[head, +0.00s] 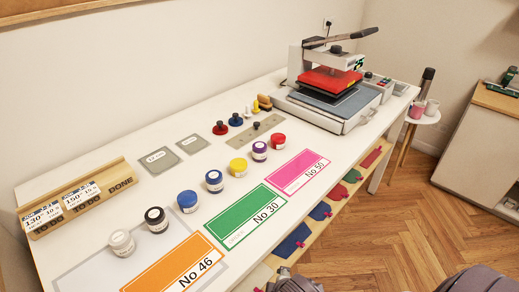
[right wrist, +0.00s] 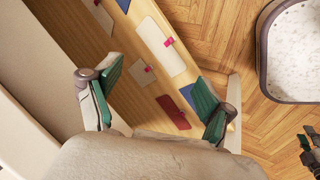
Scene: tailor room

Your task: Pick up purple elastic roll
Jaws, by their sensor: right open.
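A small round piece with a purple top (head: 260,150), which looks like the purple roll, stands on the white table between a yellow-topped and a red-topped one. A darker, nearly black-purple one (head: 156,219) stands further left in the same row. My right gripper (right wrist: 158,84) shows in the right wrist view, its two green-padded fingers wide apart with nothing between them. It is over the lower shelf, off the table's front, away from the purple piece. A dark green gripper-like part (right wrist: 311,152) at the right edge may be my left gripper; its jaw state is unclear.
Orange, green (head: 247,215) and pink cards lie in front of the row. A heat press (head: 326,95) stands at the back right. A wooden label rack (head: 100,190) is at left. The lower shelf (right wrist: 100,45) holds fabric swatches. Wooden floor (head: 400,215) is clear at right.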

